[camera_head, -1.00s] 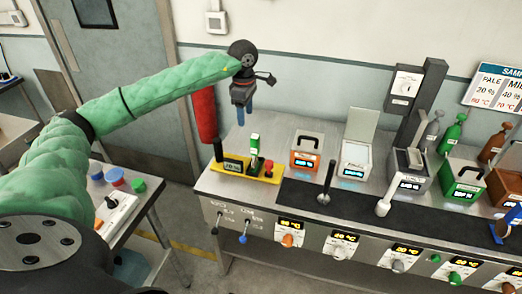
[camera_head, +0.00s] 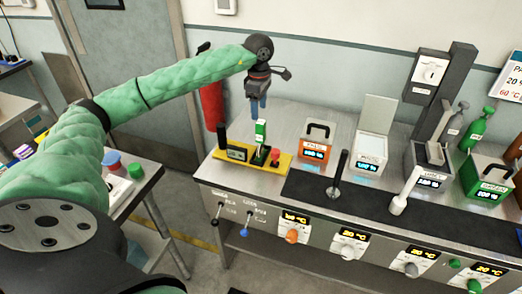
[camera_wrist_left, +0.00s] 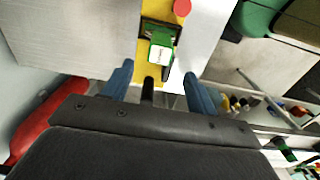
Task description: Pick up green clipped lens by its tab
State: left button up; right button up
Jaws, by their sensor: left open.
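The green clipped lens (camera_head: 260,131) with a white label stands upright in a yellow holder (camera_head: 283,165) at the left end of the bench. My left gripper (camera_head: 258,110) is just above the lens, pointing down, with blue fingers. In the left wrist view the gripper (camera_wrist_left: 159,70) is open and empty. There the green lens (camera_wrist_left: 161,48) lies ahead of the fingertips, roughly in line with the gap between them. I cannot tell the exact height left between fingertips and lens. My right gripper is not in view.
The holder has a display (camera_head: 237,152) and a red button (camera_head: 275,153). An orange box (camera_head: 315,152) and a white box (camera_head: 368,153) stand to the right. A black upright handle (camera_head: 338,172) rises from the dark strip. A red cylinder (camera_head: 211,102) hangs behind the bench's left end.

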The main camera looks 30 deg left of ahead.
aim_at(259, 121)
pick_arm(q)
notch_tip(259, 121, down, 4)
jog(key=shift+r+b, duration=0.25)
jog(key=shift+b, duration=0.8)
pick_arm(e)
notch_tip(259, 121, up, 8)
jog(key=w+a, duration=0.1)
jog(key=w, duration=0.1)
pick_arm(q)
jog(key=shift+f+p, duration=0.5)
jog(key=shift+f, duration=0.7)
jog(key=f+p, duration=0.3)
jog(key=f, duration=0.1)
jog(key=shift+w+d, duration=0.15)
jog(key=shift+d, duration=0.1)
jog(key=shift+f, duration=0.6)
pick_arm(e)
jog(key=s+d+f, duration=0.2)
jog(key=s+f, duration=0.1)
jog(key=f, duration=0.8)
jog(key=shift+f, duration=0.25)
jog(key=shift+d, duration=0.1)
pick_arm(q)
grip_shut()
jog(key=shift+r, duration=0.1)
